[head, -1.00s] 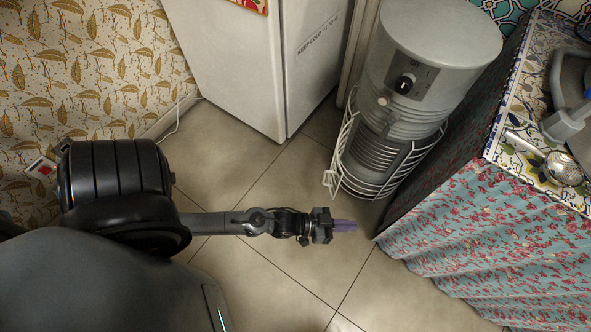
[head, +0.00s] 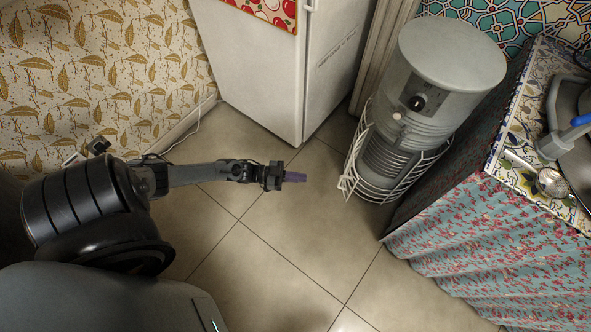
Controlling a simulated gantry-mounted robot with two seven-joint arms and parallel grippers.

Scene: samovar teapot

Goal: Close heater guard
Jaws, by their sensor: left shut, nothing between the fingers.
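The heater (head: 434,72) is a grey cylinder with a black dial on its front, standing on the floor between the fridge and the counter. Its guard is a white wire cage (head: 378,187) around the lower part. The cage's left end (head: 346,184) sticks out from the heater on the side toward my gripper. My left gripper (head: 296,177) is shut and empty, its purple fingertips pointing right at the cage. It is apart from the cage, with a short stretch of floor showing between them. My right gripper is not in view.
A white fridge (head: 262,70) stands behind and left of the heater. A counter with a floral curtain (head: 490,250) is close on the right, with a ladle (head: 550,180) on top. Tiled floor (head: 290,250) is clear in front.

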